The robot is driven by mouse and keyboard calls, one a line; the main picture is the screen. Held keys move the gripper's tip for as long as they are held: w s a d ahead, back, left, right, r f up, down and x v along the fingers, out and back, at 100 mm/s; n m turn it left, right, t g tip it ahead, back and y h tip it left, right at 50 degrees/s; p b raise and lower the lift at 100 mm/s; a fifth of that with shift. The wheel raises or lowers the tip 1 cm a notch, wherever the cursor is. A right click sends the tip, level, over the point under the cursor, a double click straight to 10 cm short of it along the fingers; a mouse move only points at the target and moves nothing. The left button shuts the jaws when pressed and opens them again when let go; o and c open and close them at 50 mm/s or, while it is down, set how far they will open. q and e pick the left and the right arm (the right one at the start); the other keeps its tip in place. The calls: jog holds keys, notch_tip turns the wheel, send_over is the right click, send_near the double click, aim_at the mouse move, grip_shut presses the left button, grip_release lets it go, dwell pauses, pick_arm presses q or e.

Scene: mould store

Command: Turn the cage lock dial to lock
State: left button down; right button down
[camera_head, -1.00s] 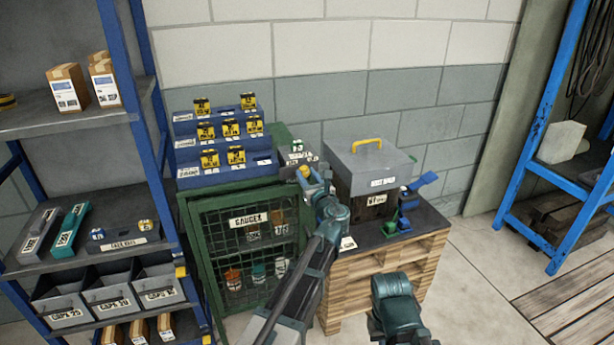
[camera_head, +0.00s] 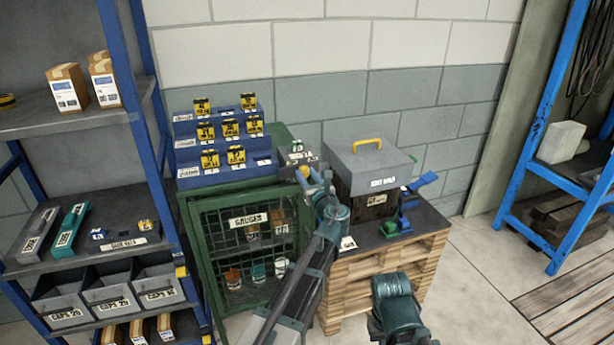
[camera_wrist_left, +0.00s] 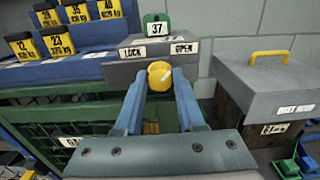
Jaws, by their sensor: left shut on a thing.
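The yellow cage lock dial (camera_wrist_left: 160,74) sits on the front of a grey lock box (camera_wrist_left: 125,72), below the labels LOCK on the left and OPEN on the right. Its white mark leans up and to the right, toward OPEN. My left gripper (camera_wrist_left: 158,82) is shut on the dial, one blue finger on each side. In the head view the dial (camera_head: 305,171) is partly hidden by my left gripper (camera_head: 314,177), at the top right corner of the green mesh cage (camera_head: 193,240).
A grey lidded box (camera_head: 365,165) with a yellow handle stands on a wooden crate stand to the right, close to my left arm. Blue tiered racks (camera_head: 190,157) of yellow blocks stand on the cage. A blue shelf unit (camera_head: 150,130) is at left.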

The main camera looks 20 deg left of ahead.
pick_arm(q)
jog(key=shift+n, duration=0.3)
jog(key=n, duration=0.8)
jog(key=shift+s, duration=0.1)
jog(key=n, duration=0.4)
jog(key=shift+a+f+n, duration=0.1)
jog(key=shift+n, duration=2.6)
jog(key=c, duration=0.5)
grip_release()
